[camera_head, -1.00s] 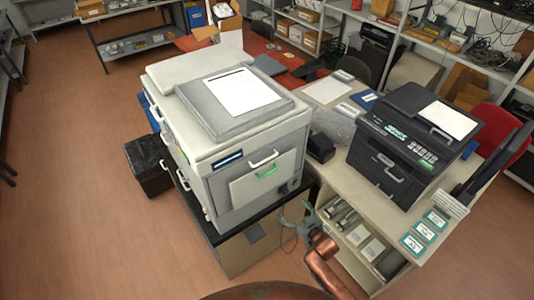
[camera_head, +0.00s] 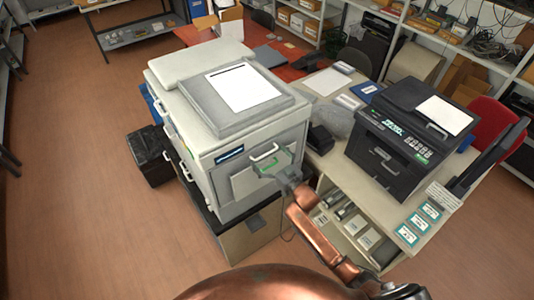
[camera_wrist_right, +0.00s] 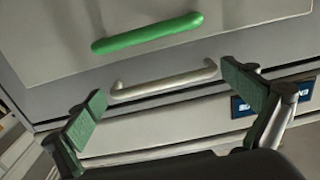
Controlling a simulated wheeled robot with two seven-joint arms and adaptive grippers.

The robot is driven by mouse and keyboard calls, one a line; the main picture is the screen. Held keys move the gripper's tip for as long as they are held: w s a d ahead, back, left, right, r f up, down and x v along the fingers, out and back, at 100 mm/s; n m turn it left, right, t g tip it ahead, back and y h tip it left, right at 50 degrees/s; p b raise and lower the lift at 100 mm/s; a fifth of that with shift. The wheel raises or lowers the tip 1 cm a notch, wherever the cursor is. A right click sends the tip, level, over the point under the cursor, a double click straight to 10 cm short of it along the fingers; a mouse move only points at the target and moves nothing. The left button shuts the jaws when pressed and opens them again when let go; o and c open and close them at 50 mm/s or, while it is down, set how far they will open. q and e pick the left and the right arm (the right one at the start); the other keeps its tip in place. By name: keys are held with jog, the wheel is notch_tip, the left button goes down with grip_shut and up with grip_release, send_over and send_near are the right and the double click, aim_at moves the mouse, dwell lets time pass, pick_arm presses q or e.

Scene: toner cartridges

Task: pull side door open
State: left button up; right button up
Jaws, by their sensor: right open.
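The large grey copier (camera_head: 198,112) stands left of centre. The face turned toward me has a light grey side door panel (camera_head: 243,183) with a green handle (camera_head: 266,168), and a silver handle (camera_head: 263,152) above it. The panel looks closed. My right gripper (camera_head: 273,172) is in front of this face and partly hides the panel. In the right wrist view the open right gripper (camera_wrist_right: 167,102) has its green-padded fingers spread either side of the silver handle (camera_wrist_right: 165,82). The green handle (camera_wrist_right: 147,33) lies farther up that view, beyond the fingertips. My left gripper is not in view.
A black printer (camera_head: 408,133) stands on the light table (camera_head: 325,168) to the right, with open shelves below. A black bin (camera_head: 150,155) is at the copier's left. The brown floor (camera_head: 75,170) at left is clear.

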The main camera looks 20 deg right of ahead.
jog(key=shift+w, duration=0.25)
jog(key=shift+a, duration=0.1)
jog(key=c, duration=1.4)
